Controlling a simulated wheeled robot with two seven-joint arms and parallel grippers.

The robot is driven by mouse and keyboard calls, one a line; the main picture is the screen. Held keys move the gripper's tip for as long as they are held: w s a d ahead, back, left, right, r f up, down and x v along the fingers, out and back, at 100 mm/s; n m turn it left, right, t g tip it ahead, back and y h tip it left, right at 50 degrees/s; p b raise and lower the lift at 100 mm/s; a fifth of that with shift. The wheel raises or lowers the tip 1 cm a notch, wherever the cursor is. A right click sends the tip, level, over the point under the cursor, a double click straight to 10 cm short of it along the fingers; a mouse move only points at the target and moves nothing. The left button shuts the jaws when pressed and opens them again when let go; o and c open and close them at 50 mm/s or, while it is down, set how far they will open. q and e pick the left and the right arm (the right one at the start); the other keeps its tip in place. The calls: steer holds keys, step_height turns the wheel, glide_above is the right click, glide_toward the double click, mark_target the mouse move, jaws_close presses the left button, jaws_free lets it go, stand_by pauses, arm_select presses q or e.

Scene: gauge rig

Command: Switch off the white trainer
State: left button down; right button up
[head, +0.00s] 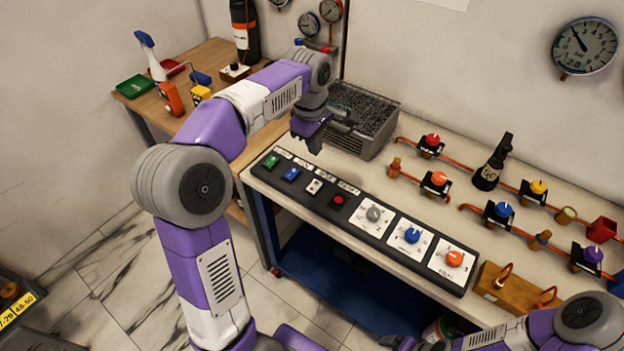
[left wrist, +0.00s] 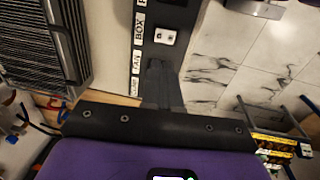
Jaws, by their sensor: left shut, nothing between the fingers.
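A black control panel (head: 330,205) along the bench's front edge carries a green switch (head: 271,162), a blue switch (head: 291,174), a white switch (head: 314,186) and a red one (head: 338,200). I see nothing else marked as a trainer; the labels are too small to read in the head view. My left gripper (head: 315,148) is shut and empty, above the panel's left part, behind the white switch. In the left wrist view the white switch (left wrist: 165,37) lies just beyond my shut left fingertips (left wrist: 157,66), which hide part of the panel. My right gripper (head: 415,344) is barely in frame at the bottom.
Three dials sit on the panel's right half, the nearest orange (head: 454,259). A grey ribbed box (head: 362,118) stands behind my left gripper. A wooden block (head: 508,290) stands at right.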

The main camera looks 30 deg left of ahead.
mark_target(318, 184)
arm_select(q)
steer(key=f+b, duration=0.2)
steer(key=f, duration=0.2)
steer(key=w+f+b, duration=0.1)
steer(key=f+b, duration=0.1)
steer(key=f, duration=0.3)
steer(key=f+b, duration=0.1)
steer(key=f, duration=0.4)
steer(key=shift+w+b, duration=0.3)
steer(key=shift+b, duration=0.1)
